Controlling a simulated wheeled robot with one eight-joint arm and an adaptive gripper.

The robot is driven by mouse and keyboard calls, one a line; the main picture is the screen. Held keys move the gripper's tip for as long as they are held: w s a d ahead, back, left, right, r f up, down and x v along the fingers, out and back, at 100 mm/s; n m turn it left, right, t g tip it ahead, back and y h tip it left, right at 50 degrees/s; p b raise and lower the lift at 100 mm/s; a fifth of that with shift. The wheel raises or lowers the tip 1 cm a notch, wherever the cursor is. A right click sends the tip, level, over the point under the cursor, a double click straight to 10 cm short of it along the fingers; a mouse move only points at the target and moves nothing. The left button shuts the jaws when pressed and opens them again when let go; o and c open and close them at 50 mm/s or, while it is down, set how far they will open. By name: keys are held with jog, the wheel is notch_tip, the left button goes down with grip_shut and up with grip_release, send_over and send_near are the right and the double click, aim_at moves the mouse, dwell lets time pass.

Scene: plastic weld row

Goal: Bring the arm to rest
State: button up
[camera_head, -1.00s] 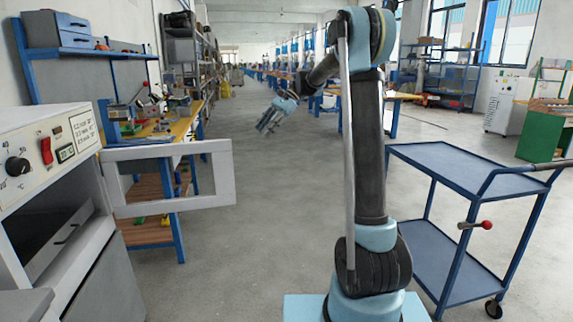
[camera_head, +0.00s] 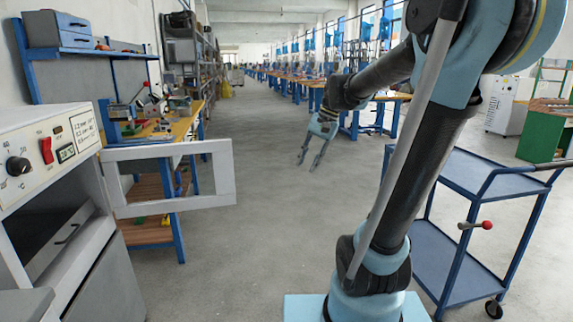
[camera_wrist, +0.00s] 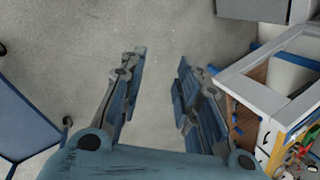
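My gripper (camera_head: 311,161) hangs in the air over the open aisle in the head view, fingers pointing down. Its two fingers are apart, with nothing between them. In the wrist view my gripper (camera_wrist: 157,95) is also open and empty, with bare concrete floor showing between the fingers. My arm rises from its base at the lower right and leans right, then reaches back toward the aisle.
At left stands a grey oven (camera_head: 82,260) with a red switch; its framed door (camera_head: 225,172) is swung open. A workbench (camera_head: 190,125) with tools stands behind it. A blue cart (camera_head: 465,170) stands at right, partly behind my arm. The middle floor (camera_head: 260,230) is clear.

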jog(key=s+d+f+n+t+h, duration=0.1)
jog(key=s+d+f+n+h, duration=0.1)
jog(key=s+d+f, duration=0.3)
jog(key=s+d+f+n+t+h, duration=0.1)
jog(key=s+d+f+n+h, duration=0.1)
jog(key=s+d+f, duration=0.4)
jog(key=s+f, duration=0.5)
jog(key=s, duration=0.1)
jog(key=shift+s+d+f, duration=0.3)
jog(key=shift+s+f, duration=0.1)
jog(key=shift+a+n, duration=0.1)
jog(key=shift+n, duration=0.2)
